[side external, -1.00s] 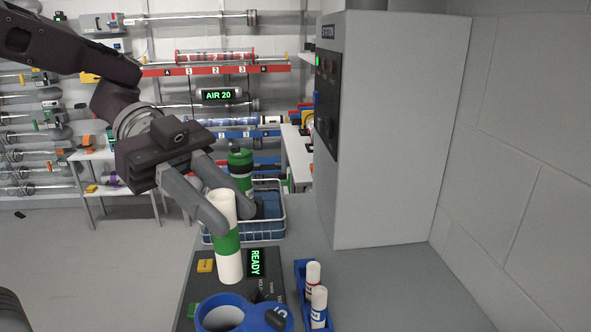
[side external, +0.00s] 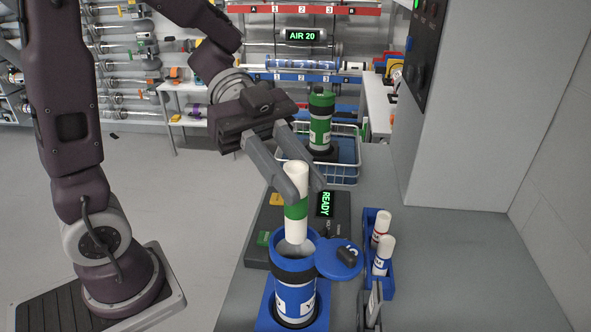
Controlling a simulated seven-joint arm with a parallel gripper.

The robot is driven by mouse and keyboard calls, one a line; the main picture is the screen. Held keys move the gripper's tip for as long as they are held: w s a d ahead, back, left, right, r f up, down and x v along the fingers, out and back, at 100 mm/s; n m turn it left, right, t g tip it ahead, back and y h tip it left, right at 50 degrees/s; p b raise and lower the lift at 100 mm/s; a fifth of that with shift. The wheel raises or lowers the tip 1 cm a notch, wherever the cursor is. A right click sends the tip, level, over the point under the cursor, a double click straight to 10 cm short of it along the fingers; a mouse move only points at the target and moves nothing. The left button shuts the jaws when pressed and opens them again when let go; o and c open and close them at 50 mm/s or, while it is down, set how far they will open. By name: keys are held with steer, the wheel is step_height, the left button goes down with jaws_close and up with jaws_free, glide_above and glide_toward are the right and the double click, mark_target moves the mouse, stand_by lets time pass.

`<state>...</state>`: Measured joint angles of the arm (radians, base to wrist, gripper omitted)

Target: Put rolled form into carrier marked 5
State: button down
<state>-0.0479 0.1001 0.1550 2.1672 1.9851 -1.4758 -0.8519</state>
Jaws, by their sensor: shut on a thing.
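The rolled form (side external: 296,222) is a white roll with a green band, held upright. My gripper (side external: 298,188) is shut on its upper part. Its lower end shows over the mouth of an open blue carrier (side external: 295,272); I cannot tell whether it is inside the rim. The carrier stands upright in a blue holder, with its round blue lid (side external: 338,258) swung open to the right. A dark mark on the lid is too small to read for certain. A green carrier (side external: 320,125) stands upright behind, by the wire basket.
A dark panel (side external: 262,222) with a READY display (side external: 325,204) lies behind the blue carrier. A blue rack (side external: 366,240) with two white capped tubes stands to the right. The grey cabinet (side external: 460,120) rises at the back right. Bare bench lies right of the rack.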

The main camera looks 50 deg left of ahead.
mark_target(295, 224)
steer(key=shift+f, duration=0.1)
steer(key=shift+f, duration=3.8)
steer(key=c, duration=1.1)
jaws_free()
steer(key=v, duration=0.7)
steer(key=shift+a, duration=0.1)
